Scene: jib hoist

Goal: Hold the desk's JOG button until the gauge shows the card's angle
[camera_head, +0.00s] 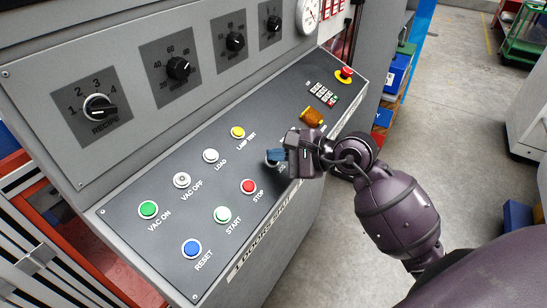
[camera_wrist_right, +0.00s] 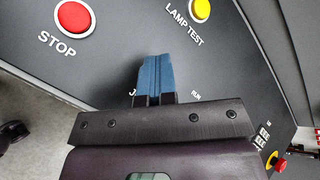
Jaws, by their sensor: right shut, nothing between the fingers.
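My right gripper (camera_head: 275,155) is shut and empty, its blue fingertips pointing down at the desk panel, over the JOG button (camera_head: 272,161). Only a bit of the button's rim shows beside the fingertips. In the right wrist view the blue fingers (camera_wrist_right: 155,77) cover the button, and only the "J" of a label shows next to them. I cannot tell whether the tips touch or press it. The gauge (camera_head: 308,15) is a white dial at the top, cut by the frame edge; its reading is too small to tell. I do not make out the card. My left gripper is not in view.
A red emergency stop (camera_head: 346,71) stands at the panel's far end. Rotary knobs (camera_head: 178,68) line the upright panel. Open floor lies to the right.

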